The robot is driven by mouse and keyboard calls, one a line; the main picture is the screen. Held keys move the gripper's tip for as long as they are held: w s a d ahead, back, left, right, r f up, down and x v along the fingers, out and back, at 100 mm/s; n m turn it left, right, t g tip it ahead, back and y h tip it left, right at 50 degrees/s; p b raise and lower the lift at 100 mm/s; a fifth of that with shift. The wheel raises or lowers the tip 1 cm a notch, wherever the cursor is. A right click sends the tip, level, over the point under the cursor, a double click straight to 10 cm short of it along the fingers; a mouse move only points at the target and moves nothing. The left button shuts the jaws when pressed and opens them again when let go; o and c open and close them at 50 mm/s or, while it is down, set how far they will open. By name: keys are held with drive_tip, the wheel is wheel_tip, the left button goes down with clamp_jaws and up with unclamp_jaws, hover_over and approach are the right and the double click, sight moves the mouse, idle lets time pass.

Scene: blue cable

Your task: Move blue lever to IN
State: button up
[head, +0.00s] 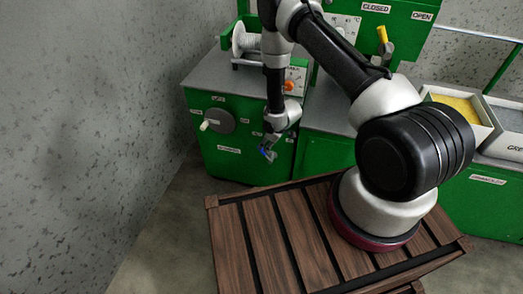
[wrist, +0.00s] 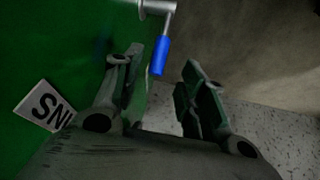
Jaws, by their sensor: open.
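The blue lever (wrist: 160,57) is a blue grip on a grey metal crank, mounted on the green cabinet front. In the wrist view it hangs at the top middle, ahead of the gap between my fingers and apart from them. My gripper (wrist: 160,80) is open and empty, with one finger on each side of that gap. In the head view my gripper (head: 268,150) is low in front of the green cabinet, with the blue lever (head: 263,152) showing as a small blue spot beside it. The IN label is not readable.
The green cabinet (head: 228,165) has a round dial with a pale handle (head: 217,120) and a white label. A label (wrist: 44,105) sits left of my fingers in the wrist view. A wooden slatted platform (head: 262,250) is in front. A grey wall (head: 80,130) stands at left.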

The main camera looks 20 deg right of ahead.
drive_tip(key=x, duration=0.7)
drive_tip(key=shift+w+a+f, duration=0.1)
drive_tip(key=shift+w+f, duration=0.05)
drive_tip(key=shift+f, duration=0.15)
clamp_jaws()
